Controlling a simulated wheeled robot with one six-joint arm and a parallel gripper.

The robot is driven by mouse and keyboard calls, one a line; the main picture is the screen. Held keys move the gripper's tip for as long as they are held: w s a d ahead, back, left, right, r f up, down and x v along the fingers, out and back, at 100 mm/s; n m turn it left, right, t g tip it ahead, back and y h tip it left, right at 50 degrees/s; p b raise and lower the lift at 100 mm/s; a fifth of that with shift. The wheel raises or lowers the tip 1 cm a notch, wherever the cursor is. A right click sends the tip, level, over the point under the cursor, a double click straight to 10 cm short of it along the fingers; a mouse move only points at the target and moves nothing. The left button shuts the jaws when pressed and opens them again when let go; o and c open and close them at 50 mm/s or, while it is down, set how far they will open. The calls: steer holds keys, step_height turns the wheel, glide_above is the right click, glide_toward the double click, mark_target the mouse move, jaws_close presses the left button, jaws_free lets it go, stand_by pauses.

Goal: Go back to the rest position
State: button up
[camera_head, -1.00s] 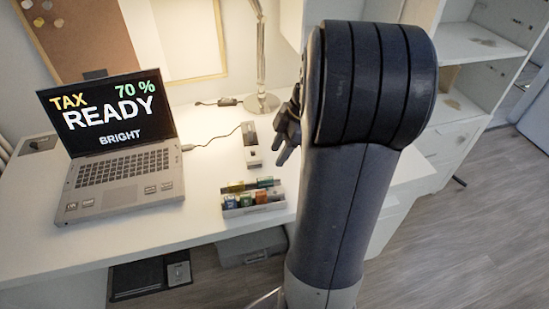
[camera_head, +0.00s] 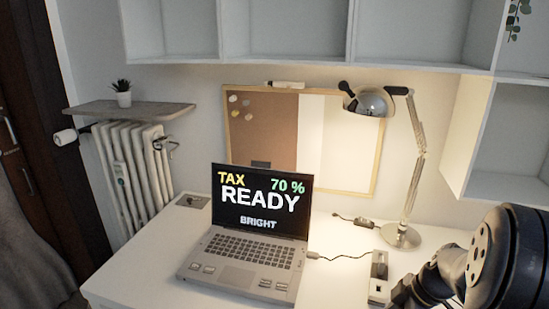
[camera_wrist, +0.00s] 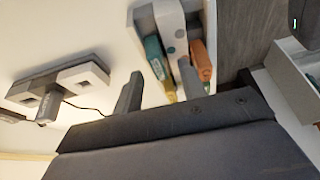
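My arm (camera_head: 510,260) fills the lower right corner of the head view, with my dark gripper (camera_head: 425,288) beside the desk's right part. In the wrist view, the two grey fingers of my gripper (camera_wrist: 160,85) stand apart with nothing seen held between them. Beyond them is a light tray (camera_wrist: 208,20) holding a teal item (camera_wrist: 155,62) and an orange item (camera_wrist: 200,60). The tray is not seen in the head view.
A laptop (camera_head: 245,250) stands open on the white desk (camera_head: 140,265), its screen reading TAX 70 % READY BRIGHT. A lit lamp (camera_head: 402,235) and a small block-like device (camera_head: 379,275) are to its right. Wall shelves (camera_head: 290,57) hang above. A radiator (camera_head: 135,175) is left.

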steer(key=shift+x, duration=0.95)
steer(key=shift+r+p, duration=0.35)
steer(key=shift+p, duration=0.05)
steer(key=shift+f, duration=0.15)
